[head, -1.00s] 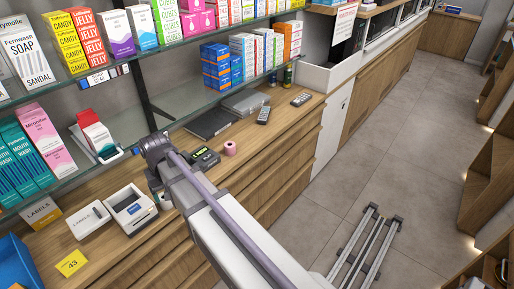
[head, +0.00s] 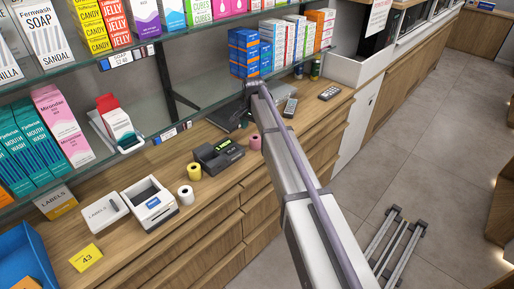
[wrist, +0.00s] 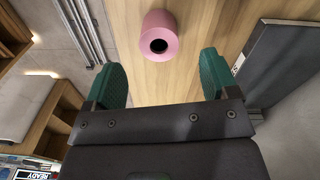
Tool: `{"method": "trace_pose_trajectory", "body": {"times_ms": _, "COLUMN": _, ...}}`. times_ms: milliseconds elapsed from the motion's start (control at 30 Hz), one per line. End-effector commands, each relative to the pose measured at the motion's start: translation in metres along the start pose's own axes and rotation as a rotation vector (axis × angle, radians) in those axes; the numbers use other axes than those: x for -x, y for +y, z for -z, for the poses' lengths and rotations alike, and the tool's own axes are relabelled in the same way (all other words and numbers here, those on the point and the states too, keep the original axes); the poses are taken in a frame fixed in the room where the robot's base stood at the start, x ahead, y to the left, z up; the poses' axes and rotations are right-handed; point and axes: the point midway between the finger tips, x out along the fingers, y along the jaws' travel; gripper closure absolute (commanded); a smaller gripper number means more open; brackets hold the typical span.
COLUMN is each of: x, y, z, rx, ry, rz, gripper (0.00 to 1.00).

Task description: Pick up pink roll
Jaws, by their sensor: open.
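The pink roll (head: 255,142) stands on the wooden counter (head: 222,186), just right of a black card terminal. My arm passes close by its right side in the head view. In the wrist view the pink roll (wrist: 160,34) shows its dark core hole. It lies beyond the two green fingertips of my gripper (wrist: 160,80), near the middle between them. The fingers are wide apart with nothing between them. In the head view my gripper is hidden behind my arm.
A yellow roll (head: 194,171) and a white roll (head: 186,194) stand left of the black card terminal (head: 218,155). A white label printer (head: 150,203) is further left. A glass shelf (head: 190,107) with boxes hangs above the counter.

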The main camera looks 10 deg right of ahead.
Motion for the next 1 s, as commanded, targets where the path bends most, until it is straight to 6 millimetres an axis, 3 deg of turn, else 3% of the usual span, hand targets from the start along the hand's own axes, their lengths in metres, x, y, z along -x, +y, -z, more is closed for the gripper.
{"method": "trace_pose_trajectory", "body": {"times_ms": 33, "x": -0.022, "y": 0.0, "z": 0.0, "rx": 0.0, "ry": 0.0, "rz": 0.0, "gripper": 0.2}}
{"method": "trace_pose_trajectory", "body": {"times_ms": 267, "x": -0.028, "y": 0.0, "z": 0.0, "rx": 0.001, "ry": 0.0, "rz": 0.0, "gripper": 0.2}}
{"method": "trace_pose_trajectory", "body": {"times_ms": 567, "x": -0.08, "y": 0.001, "z": 0.002, "rx": 0.001, "ry": 0.0, "rz": 0.0, "gripper": 0.2}}
{"method": "trace_pose_trajectory", "body": {"times_ms": 833, "x": -0.077, "y": 0.001, "z": 0.002, "rx": 0.001, "ry": 0.0, "rz": 0.0, "gripper": 0.21}}
{"method": "trace_pose_trajectory", "body": {"times_ms": 1000, "x": -0.077, "y": 0.001, "z": 0.002, "rx": 0.002, "ry": 0.0, "rz": 0.0, "gripper": 0.37}}
